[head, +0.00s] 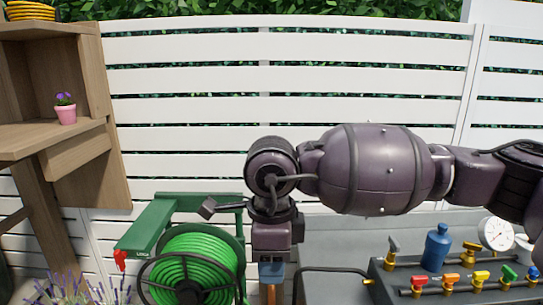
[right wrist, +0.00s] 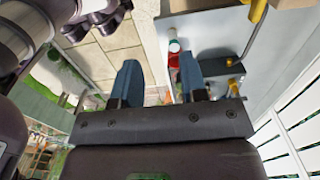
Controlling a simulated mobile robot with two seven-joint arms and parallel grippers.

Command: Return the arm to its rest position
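My right arm comes in from the right in the head view, raised and bent across the middle, with its purple links in front of the white fence. My right gripper (head: 271,272) points down at the lower middle, beside the green hose reel. In the right wrist view its two blue fingers (right wrist: 158,80) stand well apart with nothing between them. Beyond the fingers are pale floor tiles and the edge of a grey surface. My left gripper does not show in the head view.
The green hose reel (head: 188,265) stands left of the gripper. At right, a grey worktop (head: 330,245) carries a valve manifold (head: 460,283), a blue bottle (head: 436,248) and a gauge (head: 495,233). A wooden shelf (head: 85,150) with a pink pot (head: 66,115) stands at far left.

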